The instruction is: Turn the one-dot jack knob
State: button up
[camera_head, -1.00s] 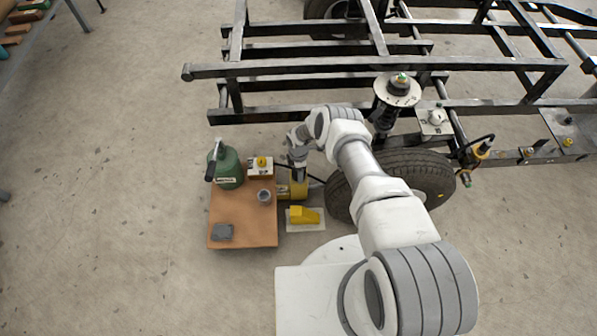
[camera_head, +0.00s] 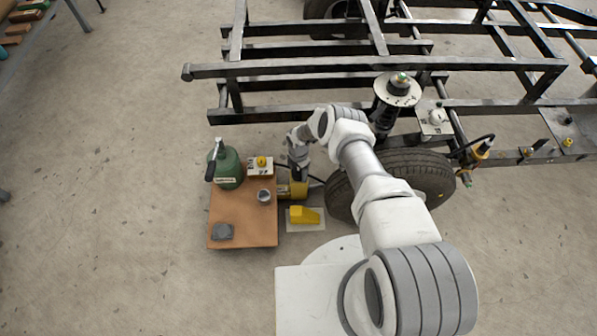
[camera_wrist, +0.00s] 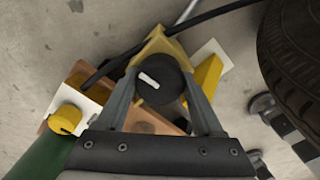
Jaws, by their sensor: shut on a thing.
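In the wrist view a round black knob (camera_wrist: 160,88) with a white bar mark sits on a yellow jack body (camera_wrist: 160,45). My gripper (camera_wrist: 160,84) has one finger on each side of the knob and is shut on it. In the head view my gripper (camera_head: 299,174) reaches down over the yellow jack (camera_head: 297,190), beside the tyre, and hides the knob. I cannot make out any dot on the knob or the jack.
A brown board (camera_head: 243,228) holds a green can (camera_head: 228,168), a white plate with a yellow knob (camera_head: 261,162), a metal cup (camera_head: 264,196) and a grey block (camera_head: 222,232). A yellow wedge (camera_head: 304,215) lies nearby. The tyre (camera_head: 405,176) and black frame (camera_head: 380,68) stand close on the right.

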aim_at(299, 171)
jog(key=o, duration=1.4)
notch_tip(299, 171, up, 18)
jog(key=p, duration=0.7)
jog(key=shift+f, duration=0.25)
